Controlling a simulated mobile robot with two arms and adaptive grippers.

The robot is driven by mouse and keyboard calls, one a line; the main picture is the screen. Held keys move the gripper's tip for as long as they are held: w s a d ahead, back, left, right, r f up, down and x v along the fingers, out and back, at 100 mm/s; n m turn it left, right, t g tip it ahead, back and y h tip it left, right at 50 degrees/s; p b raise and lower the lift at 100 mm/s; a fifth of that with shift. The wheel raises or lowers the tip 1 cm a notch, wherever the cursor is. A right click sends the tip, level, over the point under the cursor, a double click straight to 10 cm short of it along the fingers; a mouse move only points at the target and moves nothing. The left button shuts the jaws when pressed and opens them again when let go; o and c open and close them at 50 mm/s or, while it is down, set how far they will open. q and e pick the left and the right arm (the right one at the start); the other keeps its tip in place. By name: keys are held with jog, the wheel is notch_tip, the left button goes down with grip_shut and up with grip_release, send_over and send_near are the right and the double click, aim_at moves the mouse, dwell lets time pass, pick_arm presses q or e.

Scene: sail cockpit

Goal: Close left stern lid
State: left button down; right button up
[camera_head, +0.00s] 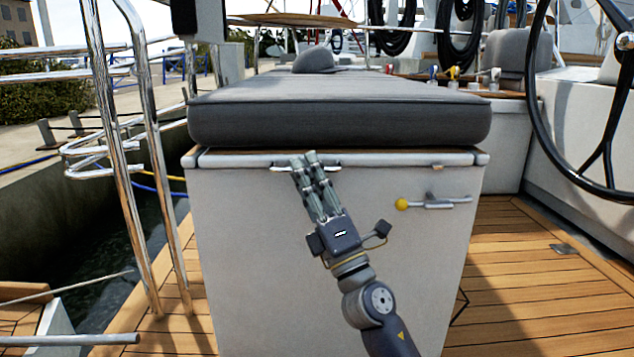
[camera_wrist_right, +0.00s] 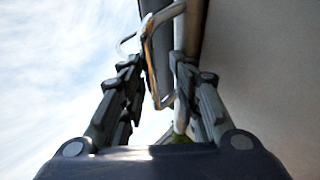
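The stern lid (camera_head: 228,159) shows in the head view as a white-edged panel with wooden trim on top of the white locker box (camera_head: 235,245). It looks level, lying along the box top under a thick grey cushion. A metal handle (camera_head: 331,168) is on its front edge. My right gripper (camera_head: 302,158) reaches up to this handle and overlaps its left part. In the right wrist view, its two fingers (camera_wrist_right: 155,82) are spread apart, with the bent metal handle (camera_wrist_right: 157,95) between them. I cannot tell whether they touch it. My left gripper is not in view.
The grey cushion (camera_head: 340,112) covers the box. Steel rails (camera_head: 122,160) stand at left, a steering wheel (camera_head: 606,150) at right. Wooden deck (camera_head: 540,285) is clear at right.

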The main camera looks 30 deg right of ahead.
jog(key=s, duration=1.2)
jog(key=shift+s+f, duration=0.4)
jog(key=shift+f, duration=0.05)
